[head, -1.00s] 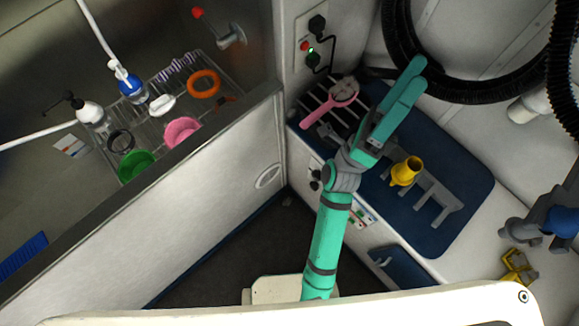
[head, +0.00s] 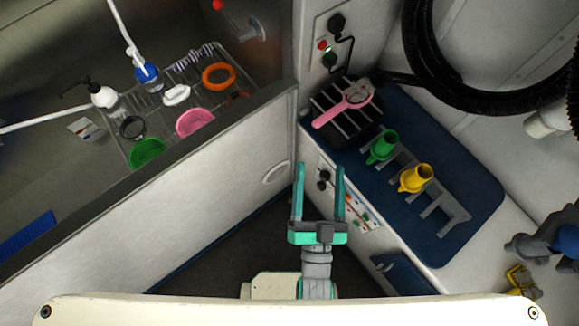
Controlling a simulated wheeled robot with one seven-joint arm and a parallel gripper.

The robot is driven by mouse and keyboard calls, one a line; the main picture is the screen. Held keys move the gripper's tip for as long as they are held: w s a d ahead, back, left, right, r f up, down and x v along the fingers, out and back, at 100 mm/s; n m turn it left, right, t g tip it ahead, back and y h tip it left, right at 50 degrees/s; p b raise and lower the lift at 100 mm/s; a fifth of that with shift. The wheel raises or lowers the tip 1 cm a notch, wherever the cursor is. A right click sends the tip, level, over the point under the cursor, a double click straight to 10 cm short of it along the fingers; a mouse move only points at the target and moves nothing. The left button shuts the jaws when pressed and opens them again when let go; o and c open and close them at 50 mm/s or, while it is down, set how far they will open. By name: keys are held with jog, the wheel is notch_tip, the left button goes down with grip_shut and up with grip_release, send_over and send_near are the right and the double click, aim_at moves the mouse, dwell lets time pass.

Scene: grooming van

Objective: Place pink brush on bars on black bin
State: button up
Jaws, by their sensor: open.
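The pink brush (head: 342,108) lies tilted across the light bars (head: 325,99) on top of the black bin (head: 352,136), at the back left end of the blue mat. Its handle points to the lower left and its round head is at the upper right. My gripper (head: 319,168) is open and empty. It is in front of the counter, below and apart from the brush, with its two teal fingers pointing up the picture.
A grey rack (head: 437,207) on the blue mat (head: 475,180) holds a green nozzle (head: 382,147) and a yellow nozzle (head: 416,178). At left, a sink rack holds bottles, an orange ring (head: 219,76), a pink bowl (head: 195,122) and a green bowl (head: 147,153). A black hose (head: 425,75) hangs at upper right.

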jog(key=s+a+f+n+g+y, duration=0.1)
jog(key=s+a+f+n+g, duration=0.3)
jog(key=s+a+f, duration=0.3)
jog(key=s+f+g, duration=0.1)
jog(key=s, duration=0.3)
jog(key=shift+s+f+n+g, duration=0.25)
jog(key=shift+f+n+g, duration=0.05)
jog(key=shift+f+n, duration=0.1)
jog(key=shift+c, duration=0.4)
